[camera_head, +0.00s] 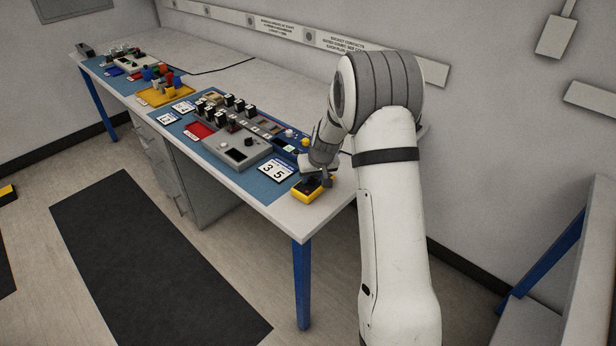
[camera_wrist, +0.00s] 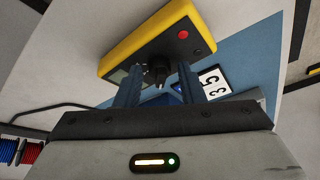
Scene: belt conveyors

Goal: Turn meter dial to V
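The yellow meter (camera_head: 303,194) with a dark face lies near the front right corner of the bench. In the wrist view the meter (camera_wrist: 120,58) fills the top, with a red button or socket at its right end. Its black dial (camera_wrist: 157,72) sits between my two fingers. My gripper (camera_wrist: 159,68) is open, with a visible gap on each side of the dial. In the head view my gripper (camera_head: 320,180) is just above the meter and partly hides it. I cannot read the dial's marks or where it points.
A card reading 35 (camera_head: 276,171) lies left of the meter on the blue mat (camera_head: 250,183). A grey control box (camera_head: 236,147) with several black switches stands farther left. A yellow tray (camera_head: 160,96) holds coloured parts. The bench's edge is close to the meter.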

